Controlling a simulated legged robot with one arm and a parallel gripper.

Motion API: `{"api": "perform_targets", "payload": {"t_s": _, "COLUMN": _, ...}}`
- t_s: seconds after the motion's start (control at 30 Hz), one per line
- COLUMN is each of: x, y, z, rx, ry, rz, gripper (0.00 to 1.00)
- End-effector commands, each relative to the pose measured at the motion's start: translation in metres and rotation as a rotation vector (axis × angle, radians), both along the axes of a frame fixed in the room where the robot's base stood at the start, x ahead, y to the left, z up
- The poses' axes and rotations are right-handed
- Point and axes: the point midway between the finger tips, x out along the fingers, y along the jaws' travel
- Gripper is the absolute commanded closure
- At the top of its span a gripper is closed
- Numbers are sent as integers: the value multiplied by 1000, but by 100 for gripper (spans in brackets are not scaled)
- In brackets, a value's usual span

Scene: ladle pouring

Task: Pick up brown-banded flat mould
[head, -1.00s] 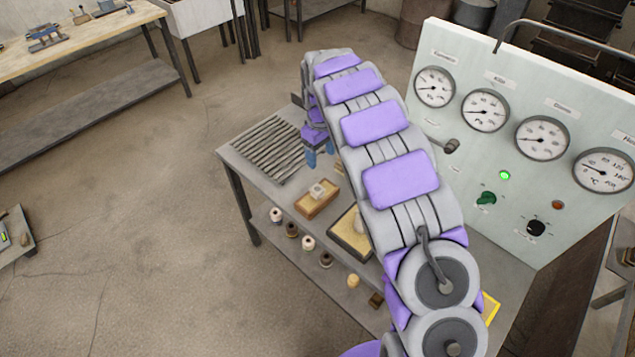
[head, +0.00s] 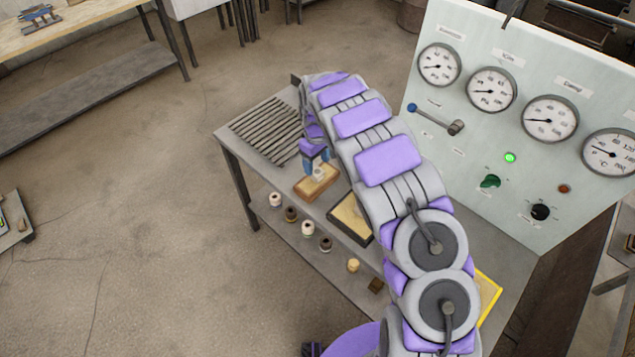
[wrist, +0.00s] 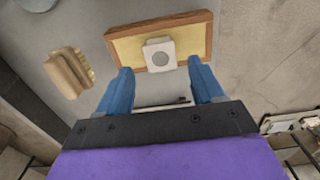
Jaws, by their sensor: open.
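A flat brown-sided tray with a tan top (head: 305,190) lies on the metal table; in the wrist view its brown rim (wrist: 120,50) shows clearly. I cannot tell for certain which of these is the brown-banded flat mould. My gripper (head: 317,158) is open just above the tray's far side. In the wrist view my two blue fingers (wrist: 160,68) point at the block, one to each side, with nothing held between them.
A ridged grey rack (head: 270,130) lies behind the tray. A dark-framed tray (head: 350,235) is nearer. A tan ribbed piece (wrist: 66,74) lies beside the tray. Several small spools and pots (head: 307,228) stand on the lower shelf. A gauge panel (head: 480,140) rises right of my arm.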

Motion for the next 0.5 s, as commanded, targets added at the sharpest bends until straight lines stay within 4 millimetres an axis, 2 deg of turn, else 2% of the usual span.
{"api": "perform_targets", "payload": {"t_s": 0.17, "x": -1, "y": -2, "z": -14, "rx": -1, "ry": 1, "rz": -1, "gripper": 33}}
{"api": "perform_targets", "payload": {"t_s": 0.4, "x": -2, "y": -3, "z": -47, "rx": -1, "ry": 2, "rz": 0, "gripper": 33}}
{"api": "perform_targets", "payload": {"t_s": 0.5, "x": -2, "y": -3, "z": -51, "rx": 0, "ry": 0, "rz": 0, "gripper": 33}}
